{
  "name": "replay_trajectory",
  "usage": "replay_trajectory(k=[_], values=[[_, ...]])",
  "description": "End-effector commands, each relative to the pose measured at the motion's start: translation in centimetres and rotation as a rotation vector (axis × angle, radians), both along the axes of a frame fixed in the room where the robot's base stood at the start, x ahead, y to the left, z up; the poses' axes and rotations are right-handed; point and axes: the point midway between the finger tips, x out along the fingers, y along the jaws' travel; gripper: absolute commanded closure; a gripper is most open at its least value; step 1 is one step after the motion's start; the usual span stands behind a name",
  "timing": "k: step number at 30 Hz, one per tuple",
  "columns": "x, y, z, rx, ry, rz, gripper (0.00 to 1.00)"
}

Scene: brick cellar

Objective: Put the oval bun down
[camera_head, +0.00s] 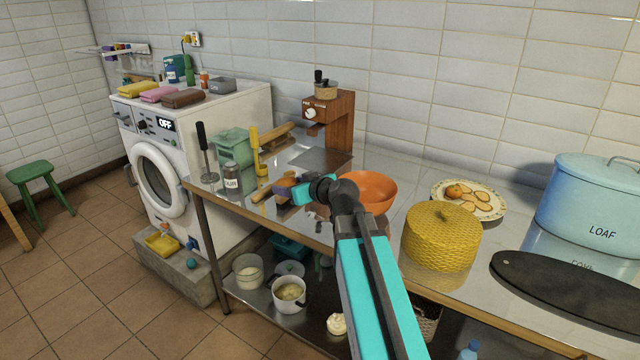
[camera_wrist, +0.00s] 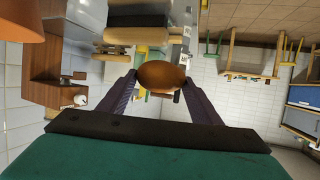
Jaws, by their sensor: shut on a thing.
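The oval bun (camera_wrist: 161,76) is brown and sits between the two dark fingers of my gripper (camera_wrist: 159,84) in the wrist view. The fingers are shut on it, one on each side. In the head view my gripper (camera_head: 292,190) is over the steel counter (camera_head: 330,222), left of the orange bowl (camera_head: 372,188). The bun (camera_head: 285,184) shows there as a small brown patch at the gripper's end, partly covered by it. I cannot tell how far it is above the counter.
A jar (camera_head: 231,178), a green container (camera_head: 233,147) and a wooden machine (camera_head: 330,120) stand beyond the gripper. A yellow woven container (camera_head: 440,237), a plate of bread (camera_head: 487,211) and a blue loaf bin (camera_head: 590,205) stand to the right. Bare counter lies in front of the bowl.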

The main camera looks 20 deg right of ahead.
Motion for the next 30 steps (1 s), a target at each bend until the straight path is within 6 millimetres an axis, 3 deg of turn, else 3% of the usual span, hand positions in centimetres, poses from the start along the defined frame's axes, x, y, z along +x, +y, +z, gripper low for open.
replay_trajectory(k=[1,6,11,15,30], values=[[0.0,1.8,-0.2,-0.002,-0.001,0.006,0.64],[0.2,6.0,-0.2,-0.003,-0.001,-0.011,0.64],[0.2,8.6,0.3,-0.004,-0.004,-0.06,0.64],[0.3,9.1,1.1,-0.004,-0.011,-0.117,0.64],[0.6,7.8,3.0,-0.001,-0.025,-0.271,0.64]])
